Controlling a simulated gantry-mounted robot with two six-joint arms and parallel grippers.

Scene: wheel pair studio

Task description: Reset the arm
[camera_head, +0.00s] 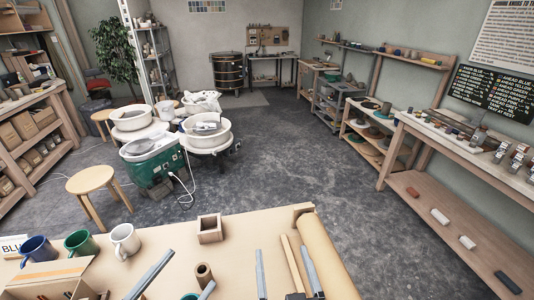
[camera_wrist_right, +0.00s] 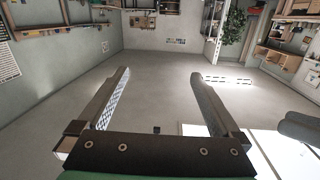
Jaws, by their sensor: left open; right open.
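My left gripper (camera_head: 192,268) is low in the head view, its two grey fingers spread over the near table, with nothing seen held. My right gripper (camera_head: 281,250) is further right over the same table, its fingers also apart. A wooden strip (camera_head: 293,264) shows between the right fingers in the head view; I cannot tell the height gap. In the right wrist view the right gripper (camera_wrist_right: 160,73) is open and empty, with the room's floor and walls beyond. The arms themselves are mostly out of view.
The near table (camera_head: 255,228) holds a blue mug (camera_head: 36,250), a green mug (camera_head: 79,244), a white mug (camera_head: 124,241), a square wooden box (camera_head: 210,229), a brown cylinder (camera_head: 203,272) and a tan roll (camera_head: 326,256). Pottery wheels (camera_head: 150,162) stand beyond. Open floor (camera_head: 300,150) lies centrally.

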